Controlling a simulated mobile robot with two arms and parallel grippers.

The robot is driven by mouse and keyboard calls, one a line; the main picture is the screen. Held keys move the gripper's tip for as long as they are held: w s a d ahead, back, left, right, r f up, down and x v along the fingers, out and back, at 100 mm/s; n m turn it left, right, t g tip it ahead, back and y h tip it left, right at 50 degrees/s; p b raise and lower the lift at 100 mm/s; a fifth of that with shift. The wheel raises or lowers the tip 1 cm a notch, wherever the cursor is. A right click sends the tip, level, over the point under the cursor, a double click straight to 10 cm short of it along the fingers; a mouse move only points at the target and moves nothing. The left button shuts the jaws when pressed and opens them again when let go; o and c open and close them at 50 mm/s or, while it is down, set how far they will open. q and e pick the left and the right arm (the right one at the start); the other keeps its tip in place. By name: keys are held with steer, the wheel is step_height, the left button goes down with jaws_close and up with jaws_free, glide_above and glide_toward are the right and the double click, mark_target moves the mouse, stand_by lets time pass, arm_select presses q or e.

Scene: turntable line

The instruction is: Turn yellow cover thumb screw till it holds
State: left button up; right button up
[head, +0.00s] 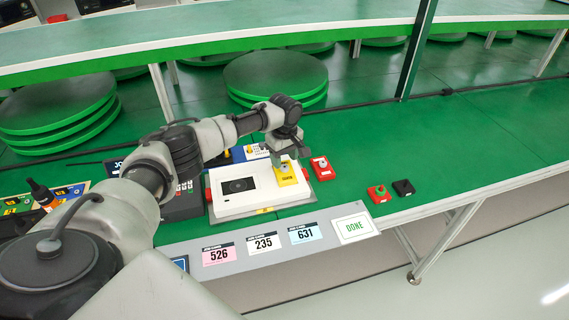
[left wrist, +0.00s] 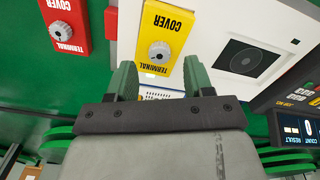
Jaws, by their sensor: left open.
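The yellow terminal cover (head: 286,177) sits on the right end of the white unit (head: 237,208). In the left wrist view the yellow cover (left wrist: 167,22) carries a grey knurled thumb screw (left wrist: 160,52) at its middle. My left gripper (head: 284,160) is over the yellow cover, pointing down. In the left wrist view its green fingers (left wrist: 159,72) are apart, one on either side of the screw's line, with nothing between them. Whether the fingertips touch the cover cannot be told. My right gripper is not in view.
A red terminal cover (head: 322,168) with its own screw lies right of the white unit. A red box with a green knob (head: 379,193) and a black box (head: 403,187) stand further right. Number cards (head: 262,243) and a DONE plate (head: 353,227) line the front edge.

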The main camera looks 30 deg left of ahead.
mark_target(285, 167)
arm_select(q)
steer(key=shift+f, duration=1.5)
steer(key=shift+c, duration=0.5)
